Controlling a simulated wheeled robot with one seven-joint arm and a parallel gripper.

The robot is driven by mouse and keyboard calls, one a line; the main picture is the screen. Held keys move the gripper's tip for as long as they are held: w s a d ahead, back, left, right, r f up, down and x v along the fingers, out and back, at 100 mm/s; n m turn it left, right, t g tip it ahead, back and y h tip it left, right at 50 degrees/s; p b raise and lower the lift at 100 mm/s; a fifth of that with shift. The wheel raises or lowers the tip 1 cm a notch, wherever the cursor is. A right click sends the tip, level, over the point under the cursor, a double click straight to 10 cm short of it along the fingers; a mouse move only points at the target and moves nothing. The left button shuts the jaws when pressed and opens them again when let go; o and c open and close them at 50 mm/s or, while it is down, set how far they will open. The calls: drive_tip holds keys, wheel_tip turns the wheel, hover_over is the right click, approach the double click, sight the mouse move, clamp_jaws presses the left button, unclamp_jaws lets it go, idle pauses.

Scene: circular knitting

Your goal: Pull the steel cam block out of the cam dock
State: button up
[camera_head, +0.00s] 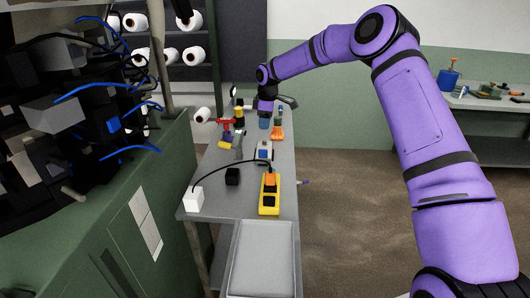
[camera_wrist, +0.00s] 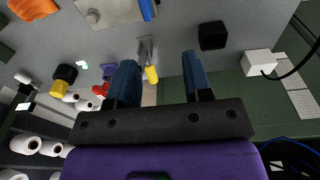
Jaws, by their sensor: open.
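My gripper (camera_head: 264,122) is open over the far part of the workbench. In the wrist view my gripper (camera_wrist: 159,62) shows two dark blue fingers spread apart with nothing held between them. A pale metal fixture with a blue part (camera_head: 264,151) sits mid-bench, nearer the camera than my gripper; it looks like the cam dock with the cam block. In the wrist view this grey fixture (camera_wrist: 110,12) is cut by the top edge, with a round grey knob and a blue bar, beyond the fingertips. I cannot clearly tell block from dock.
A yellow-handled scraper (camera_wrist: 151,74) lies in line with the gap between the fingers. A black block (camera_head: 232,176), a white box (camera_head: 194,200) with a cable and a yellow device (camera_head: 269,202) lie nearer.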

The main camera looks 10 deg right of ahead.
approach(263, 150)
drive_tip(key=shift+w+d+f+y, duration=0.15)
drive_tip(key=shift+w+d+y, duration=0.05)
drive_tip(key=shift+w+y, duration=0.1)
drive_tip(key=f, duration=0.7)
drive_tip(key=a+f, duration=0.1)
drive_tip(key=f, duration=0.2)
drive_tip(key=shift+w+f, duration=0.1)
drive_tip(key=shift+f, duration=0.2)
clamp_jaws()
